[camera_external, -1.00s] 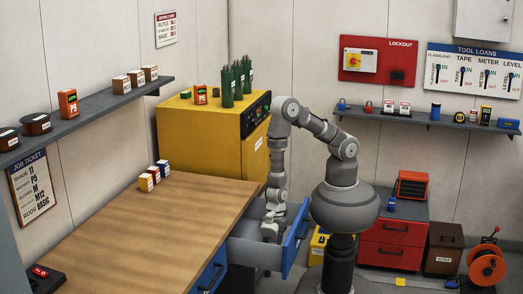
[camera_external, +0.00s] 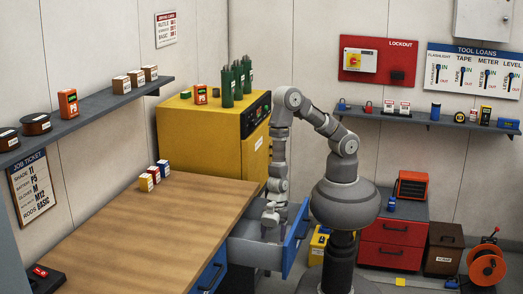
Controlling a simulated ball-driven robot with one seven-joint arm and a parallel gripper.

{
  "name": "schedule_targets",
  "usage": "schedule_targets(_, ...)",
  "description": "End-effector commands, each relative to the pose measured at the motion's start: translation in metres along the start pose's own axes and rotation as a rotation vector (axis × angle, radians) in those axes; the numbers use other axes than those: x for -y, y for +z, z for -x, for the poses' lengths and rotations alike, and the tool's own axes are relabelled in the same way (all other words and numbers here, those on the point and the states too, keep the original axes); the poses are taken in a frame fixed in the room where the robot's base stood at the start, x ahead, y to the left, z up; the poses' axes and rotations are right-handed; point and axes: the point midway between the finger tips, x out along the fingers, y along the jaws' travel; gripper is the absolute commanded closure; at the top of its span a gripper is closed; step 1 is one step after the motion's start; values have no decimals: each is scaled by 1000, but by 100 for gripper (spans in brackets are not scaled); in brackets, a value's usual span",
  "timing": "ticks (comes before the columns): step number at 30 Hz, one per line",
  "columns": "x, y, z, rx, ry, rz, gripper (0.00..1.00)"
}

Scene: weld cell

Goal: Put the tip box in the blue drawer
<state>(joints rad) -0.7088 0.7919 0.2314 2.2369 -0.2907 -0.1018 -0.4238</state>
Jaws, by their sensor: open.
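The blue drawer (camera_external: 296,241) under the workbench stands pulled open, with its grey inside partly in view. My gripper (camera_external: 270,226) points down over the open drawer, its fingers near the level of the drawer's rim. It is open and I see nothing held in it. Three small boxes stand in a row on the workbench: a yellow box (camera_external: 146,182), a red box (camera_external: 154,175) and a blue box (camera_external: 163,168). Their labels are too small to read, so I cannot tell which is the tip box. The drawer's floor is partly hidden by my arm and the bench.
The wooden workbench (camera_external: 150,225) is mostly clear. A second blue drawer front (camera_external: 210,275) is shut at the bench's near side. A red drawer unit (camera_external: 392,240) stands at the right.

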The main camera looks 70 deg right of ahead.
Motion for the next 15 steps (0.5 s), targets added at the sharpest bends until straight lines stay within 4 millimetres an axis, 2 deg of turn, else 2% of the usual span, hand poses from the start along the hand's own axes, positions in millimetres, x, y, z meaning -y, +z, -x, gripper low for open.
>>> schedule_targets(1, 0, -2, 18, -2, 2, -1, 26)
schedule_targets(6, 0, -2, 56, -2, 1, -1, 26)
schedule_targets(10, 0, -1, 74, 0, 0, 0, 26)
schedule_targets(15, 0, 0, 82, 0, 0, 0, 26)
